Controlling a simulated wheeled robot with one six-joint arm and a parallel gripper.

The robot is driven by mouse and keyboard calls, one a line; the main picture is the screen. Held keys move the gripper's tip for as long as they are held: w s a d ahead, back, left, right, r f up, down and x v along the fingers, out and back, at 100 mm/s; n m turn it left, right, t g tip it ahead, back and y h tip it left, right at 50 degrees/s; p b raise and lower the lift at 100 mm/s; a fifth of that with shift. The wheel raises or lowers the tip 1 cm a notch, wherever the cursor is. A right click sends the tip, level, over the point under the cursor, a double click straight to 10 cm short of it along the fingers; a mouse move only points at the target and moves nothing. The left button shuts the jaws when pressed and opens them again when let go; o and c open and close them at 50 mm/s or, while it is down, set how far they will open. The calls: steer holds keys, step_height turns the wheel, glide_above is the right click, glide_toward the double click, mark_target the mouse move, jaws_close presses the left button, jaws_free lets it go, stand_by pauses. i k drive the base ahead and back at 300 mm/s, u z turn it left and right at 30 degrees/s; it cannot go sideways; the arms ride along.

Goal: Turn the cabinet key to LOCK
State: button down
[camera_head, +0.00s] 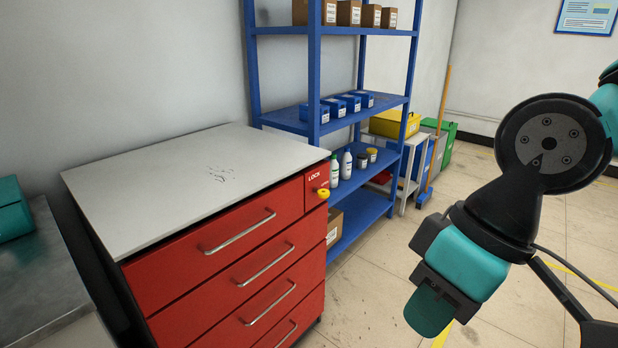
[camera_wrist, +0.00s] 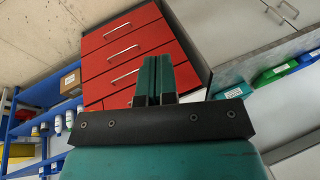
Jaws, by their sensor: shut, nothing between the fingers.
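The red drawer cabinet (camera_head: 225,270) with a grey top stands left of centre in the head view. Its yellow key knob (camera_head: 323,193) sits on a small red panel at the upper right corner of the front, below a white LOCK label (camera_head: 314,177). Which way the key is turned is too small to tell. My gripper (camera_wrist: 153,80) is shut and empty, its two teal fingers together in the wrist view. In the head view my arm hangs at the right, well apart from the cabinet. The wrist view also shows the cabinet's drawers (camera_wrist: 120,48); I cannot make out the key there.
A blue shelf rack (camera_head: 345,235) with bottles and boxes stands just right of the cabinet. A broom (camera_head: 437,130) and a white side table (camera_head: 408,165) are beyond it. A grey bench (camera_head: 45,265) is at the left. The floor between cabinet and arm is clear.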

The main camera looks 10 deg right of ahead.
mark_target(322, 193)
steer(key=z, duration=0.4)
steer(key=i, duration=0.9)
steer(key=u, duration=0.05)
